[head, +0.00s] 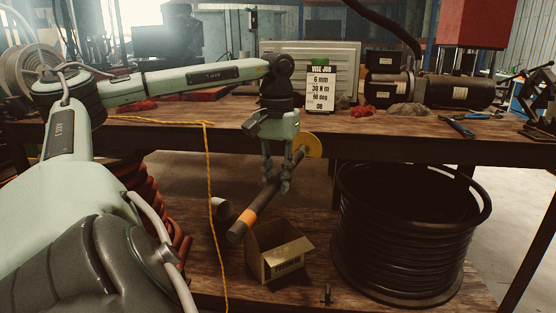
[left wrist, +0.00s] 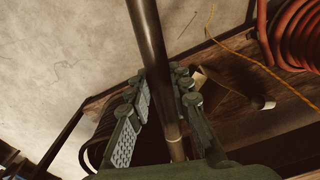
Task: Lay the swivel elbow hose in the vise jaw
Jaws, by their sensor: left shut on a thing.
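My left gripper (head: 277,186) is shut on a dark tube, which I take as the hose (head: 264,199), and holds it in the air in front of the bench edge. The hose is tilted, its lower left end carrying an orange band (head: 249,217). A yellow disc (head: 313,146) shows at its upper right end; I cannot tell whether it is attached. In the left wrist view the hose (left wrist: 149,45) runs between the fingers (left wrist: 155,105). I cannot make out an elbow or the vise jaw. My right gripper is not in view.
A job card (head: 321,90) stands on the wooden bench (head: 365,124), with red rags, motors (head: 446,93) and blue-handled pliers (head: 458,126). A yellow cord (head: 211,200) hangs left of the gripper.

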